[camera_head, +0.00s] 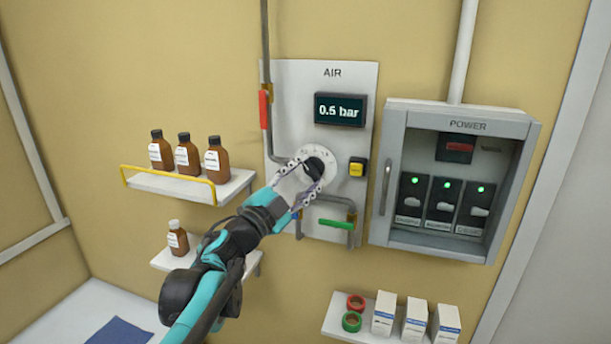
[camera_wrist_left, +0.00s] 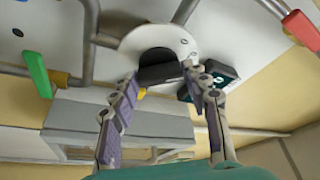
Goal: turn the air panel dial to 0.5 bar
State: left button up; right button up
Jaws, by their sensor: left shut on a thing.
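The grey air panel (camera_head: 284,90) is on the yellow wall, and its dark display (camera_head: 340,110) reads 0.5 bar. The dial, a black knob (camera_head: 314,166) on a round white plate, sits below the display. My left gripper (camera_head: 306,176) reaches up from the lower left and is shut on the knob, covering part of it. In the left wrist view, the two fingers of the gripper (camera_wrist_left: 160,78) lie on either side of the black knob (camera_wrist_left: 157,60), in front of the white plate (camera_wrist_left: 178,40). My right gripper is not in view.
A yellow button (camera_head: 357,168) is close right of the dial. A red-handled pipe (camera_head: 264,110) and a green-handled valve (camera_head: 336,224) flank it. A shelf with brown bottles (camera_head: 186,158) is left of the arm.

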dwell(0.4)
pick_arm(q)
jog(key=o, duration=1.2)
jog(key=shift+c, duration=0.2)
jog(key=v, duration=1.2)
